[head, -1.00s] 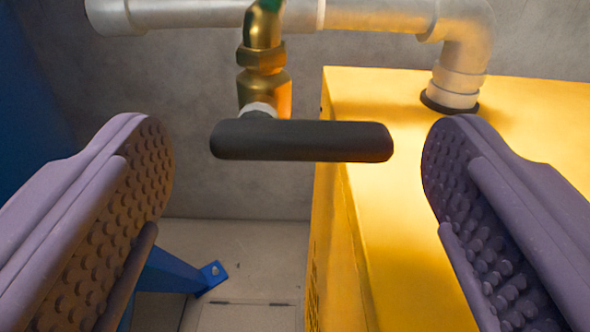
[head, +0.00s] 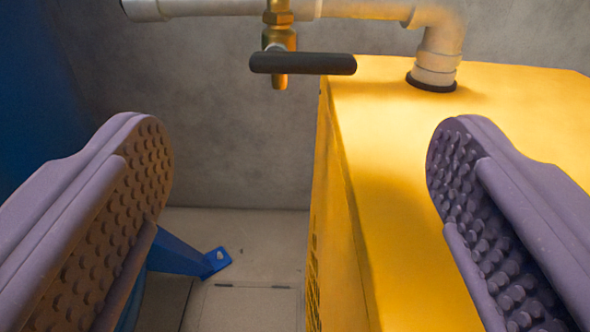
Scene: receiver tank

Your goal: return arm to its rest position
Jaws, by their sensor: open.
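My gripper (head: 300,185) is open and empty, its two purple studded fingers wide apart at the left and right of the view. Beyond and above the gap between them is a black bar handle (head: 303,64), lying level across a brass valve (head: 279,38). The handle is apart from both fingers. The valve hangs under a pale pipe (head: 230,8) along the wall.
A yellow box-shaped unit (head: 440,130) fills the right side, with the pipe entering its top through a black collar (head: 432,84). A blue bracket foot (head: 215,262) stands on the pale floor (head: 255,245) at lower left. A dark blue surface (head: 30,90) is at far left.

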